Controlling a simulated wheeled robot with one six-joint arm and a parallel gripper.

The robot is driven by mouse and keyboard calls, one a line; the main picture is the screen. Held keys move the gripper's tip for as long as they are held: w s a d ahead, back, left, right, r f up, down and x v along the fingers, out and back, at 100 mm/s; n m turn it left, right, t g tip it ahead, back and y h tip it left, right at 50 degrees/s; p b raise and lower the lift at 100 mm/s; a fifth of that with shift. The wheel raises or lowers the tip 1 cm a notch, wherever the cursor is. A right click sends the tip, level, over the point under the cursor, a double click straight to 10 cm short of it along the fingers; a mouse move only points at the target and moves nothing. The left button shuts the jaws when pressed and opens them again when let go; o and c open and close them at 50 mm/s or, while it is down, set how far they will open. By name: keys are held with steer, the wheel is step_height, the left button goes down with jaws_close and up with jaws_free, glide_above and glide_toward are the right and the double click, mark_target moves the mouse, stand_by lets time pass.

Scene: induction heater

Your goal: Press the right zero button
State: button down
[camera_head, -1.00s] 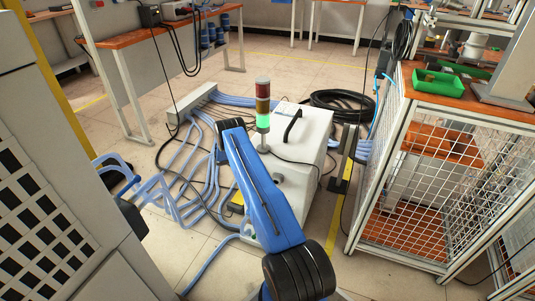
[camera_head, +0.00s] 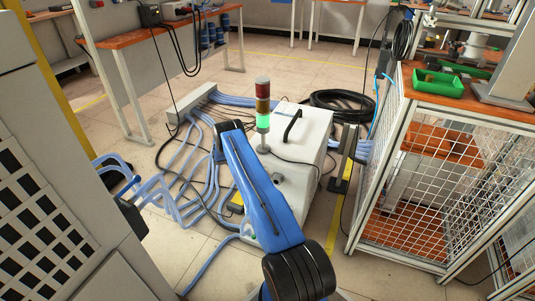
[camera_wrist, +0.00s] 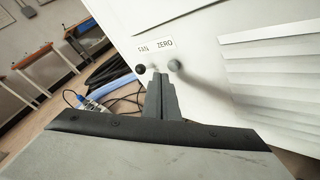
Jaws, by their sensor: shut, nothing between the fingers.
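In the wrist view a white panel carries a label that reads ZERO (camera_wrist: 165,44) with a second short label, hard to read, to its left. Below the ZERO label is a round grey button (camera_wrist: 176,65). A black round button (camera_wrist: 140,69) sits to its left. My gripper (camera_wrist: 160,76) is shut and empty. Its fingertips show between the two buttons, slightly below them in the picture and closer to the grey one. I cannot tell whether they touch anything. In the head view my gripper and the buttons are hidden.
A mesh-sided bench (camera_head: 425,195) with a green tray (camera_head: 438,84) stands to the right. A grey cabinet (camera_head: 50,180) fills the left.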

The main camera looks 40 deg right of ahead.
steer(key=shift+w+a, duration=0.3)
steer(key=shift+w, duration=0.45)
steer(key=shift+w+a, duration=0.35)
steer(key=shift+w, duration=0.45)
steer(key=shift+w+a, duration=0.3)
steer(key=shift+w, duration=0.45)
